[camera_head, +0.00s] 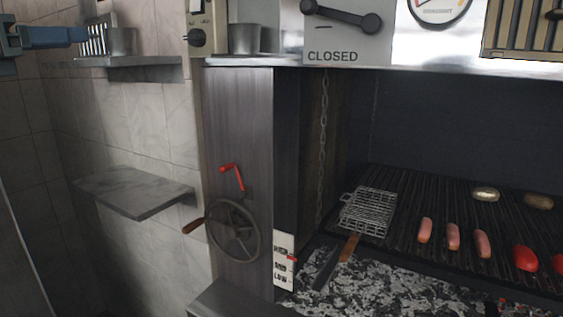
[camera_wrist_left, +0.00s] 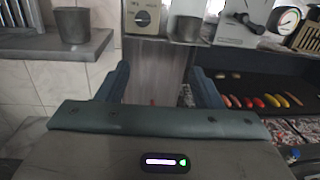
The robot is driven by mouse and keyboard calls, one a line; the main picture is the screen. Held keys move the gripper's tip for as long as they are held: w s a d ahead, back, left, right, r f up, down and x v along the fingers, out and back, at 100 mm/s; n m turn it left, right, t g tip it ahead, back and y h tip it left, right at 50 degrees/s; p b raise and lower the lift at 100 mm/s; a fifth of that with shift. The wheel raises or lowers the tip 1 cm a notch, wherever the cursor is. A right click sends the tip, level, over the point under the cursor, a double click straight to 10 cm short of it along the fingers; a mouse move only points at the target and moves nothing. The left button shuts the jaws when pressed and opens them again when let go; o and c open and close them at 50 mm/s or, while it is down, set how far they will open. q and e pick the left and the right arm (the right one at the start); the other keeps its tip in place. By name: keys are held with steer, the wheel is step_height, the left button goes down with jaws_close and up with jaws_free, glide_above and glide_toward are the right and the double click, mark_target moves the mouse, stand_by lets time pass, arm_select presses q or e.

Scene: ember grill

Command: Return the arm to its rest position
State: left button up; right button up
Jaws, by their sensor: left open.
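My left gripper (camera_head: 82,35) comes in at the top left of the head view, in front of the upper wall shelf. In the left wrist view my left gripper (camera_wrist_left: 161,72) has its two blue-grey fingers apart, with nothing between them. It is well to the left of the grill and appears clear of the shelf, though the exact gap cannot be told. My right gripper cannot be made out in either view.
A grill grate (camera_head: 455,225) with sausages, tomatoes and a wire basket (camera_head: 369,211) lies right, above embers. A handwheel (camera_head: 233,232) and red crank (camera_head: 233,176) stick out of the grill's front post. A metal cup (camera_head: 123,42) stands on the upper shelf. A lower shelf (camera_head: 135,193) is bare.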

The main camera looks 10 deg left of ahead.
arm_select(q)
steer(key=w+d+f+g+h, duration=0.3)
steer(key=d+f+g+h, duration=0.1)
steer(key=d+f+h, duration=0.8)
steer(key=w+a+f+m+t+y, duration=0.1)
steer(key=a+f+m+t+y, duration=0.25)
steer(key=f+m+y, duration=1.2)
steer(key=a+f+m+t+y, duration=0.2)
steer(key=a+f+m+y, duration=0.3)
steer(key=f+m+y, duration=1.05)
steer(key=s+d+f+g+h, duration=0.3)
steer(key=s+f+g, duration=0.2)
steer(key=s+f, duration=0.4)
steer(key=s+d+f+g+h, duration=0.2)
steer(key=s+f+g+h, duration=0.15)
steer(key=s+f, duration=0.65)
steer(key=s+d+f+g+h, duration=0.3)
steer(key=s+f+g, duration=0.3)
steer(key=f, duration=0.6)
steer(key=a+f+g, duration=0.1)
steer(key=a+f, duration=0.2)
steer(key=f, duration=2.8)
steer(key=s+a+f+g, duration=0.1)
steer(key=s+f, duration=1.6)
steer(key=s, duration=0.1)
steer(key=shift+s+f, duration=0.3)
